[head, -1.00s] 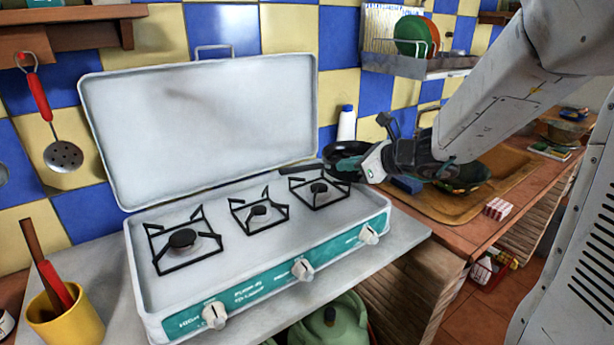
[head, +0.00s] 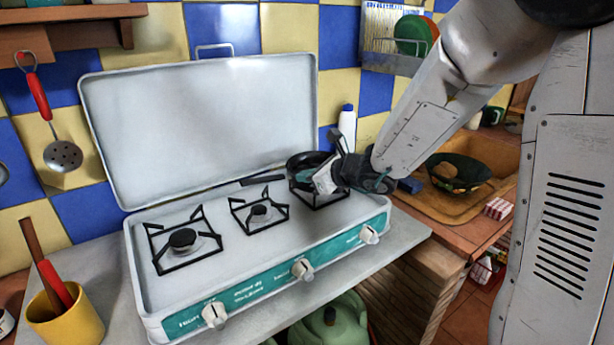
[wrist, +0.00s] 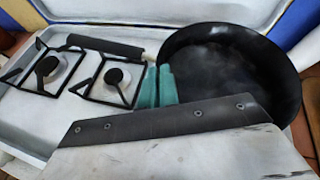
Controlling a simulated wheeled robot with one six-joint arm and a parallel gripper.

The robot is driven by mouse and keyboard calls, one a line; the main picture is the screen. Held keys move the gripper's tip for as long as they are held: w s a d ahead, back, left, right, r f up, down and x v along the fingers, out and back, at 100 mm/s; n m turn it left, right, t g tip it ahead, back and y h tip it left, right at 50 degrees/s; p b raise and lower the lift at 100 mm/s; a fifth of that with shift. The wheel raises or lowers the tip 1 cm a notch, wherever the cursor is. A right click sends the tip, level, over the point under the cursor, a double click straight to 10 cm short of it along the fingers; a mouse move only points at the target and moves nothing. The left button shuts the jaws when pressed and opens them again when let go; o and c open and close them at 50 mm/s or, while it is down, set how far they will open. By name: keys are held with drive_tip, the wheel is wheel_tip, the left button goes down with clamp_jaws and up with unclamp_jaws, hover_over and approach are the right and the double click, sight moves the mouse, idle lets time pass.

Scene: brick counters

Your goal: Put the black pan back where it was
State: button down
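The black pan (head: 303,160) is over the right burner (head: 317,203) of the white camping stove (head: 235,285). Its handle (head: 262,181) points left towards the middle burner (head: 258,212). My gripper (head: 325,180) is at the front side of the pan. In the wrist view the teal fingers (wrist: 159,87) are close together at the left rim of the pan (wrist: 225,75), and the gripper appears shut on it. The handle (wrist: 105,45) reaches out to the left. I cannot tell whether the pan touches the burner grate; my gripper partly hides it.
The open stove lid (head: 205,125) stands behind the burners. The left burner (head: 183,240) and middle burner are empty. A white bottle (head: 347,125) is behind the pan. A dark bowl (head: 458,172) sits on the wooden counter at right. A yellow cup (head: 70,322) holds utensils at front left.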

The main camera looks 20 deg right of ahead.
drive_tip(key=shift+f, duration=0.1)
drive_tip(key=c, duration=1.7)
unclamp_jaws()
